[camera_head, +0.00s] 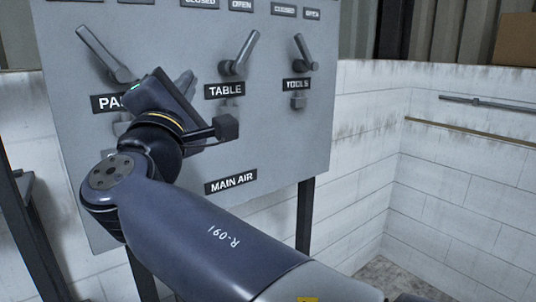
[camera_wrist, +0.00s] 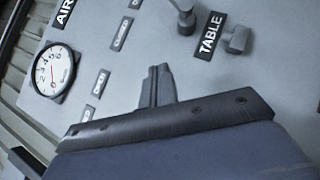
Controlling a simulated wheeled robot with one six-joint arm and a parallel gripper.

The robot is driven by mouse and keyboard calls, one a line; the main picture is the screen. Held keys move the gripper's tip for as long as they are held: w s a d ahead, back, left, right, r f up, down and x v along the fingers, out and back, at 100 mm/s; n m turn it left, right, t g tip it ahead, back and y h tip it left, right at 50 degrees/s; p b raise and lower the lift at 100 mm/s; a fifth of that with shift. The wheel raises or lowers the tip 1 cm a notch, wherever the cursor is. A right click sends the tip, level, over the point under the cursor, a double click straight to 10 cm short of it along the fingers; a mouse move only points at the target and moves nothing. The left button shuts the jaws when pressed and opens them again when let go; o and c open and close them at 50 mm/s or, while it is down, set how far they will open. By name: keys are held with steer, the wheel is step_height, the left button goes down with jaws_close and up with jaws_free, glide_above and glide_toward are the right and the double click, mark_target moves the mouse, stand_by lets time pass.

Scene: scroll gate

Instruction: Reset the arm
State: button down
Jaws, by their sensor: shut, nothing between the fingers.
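My arm (camera_head: 215,225) reaches from the lower right up to the left part of a grey valve panel (camera_head: 270,125). My gripper (camera_head: 186,80) is in front of the panel, between the left lever (camera_head: 105,55) and the TABLE lever (camera_head: 239,54). In the wrist view its two fingers (camera_wrist: 158,72) are together, with nothing between them. I cannot tell whether they touch the panel. The left lever tilts up to the left, the TABLE lever up to the right. The TOOLS lever (camera_head: 305,53) tilts up slightly to the left.
The wrist view shows a round pressure gauge (camera_wrist: 52,72) on the panel. A MAIN AIR label (camera_head: 231,183) is low on the panel. A white block wall (camera_head: 375,150) with rails stands to the right. A dark post (camera_head: 305,215) supports the panel.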

steer(key=shift+b+v, duration=0.55)
steer(key=shift+v, duration=1.65)
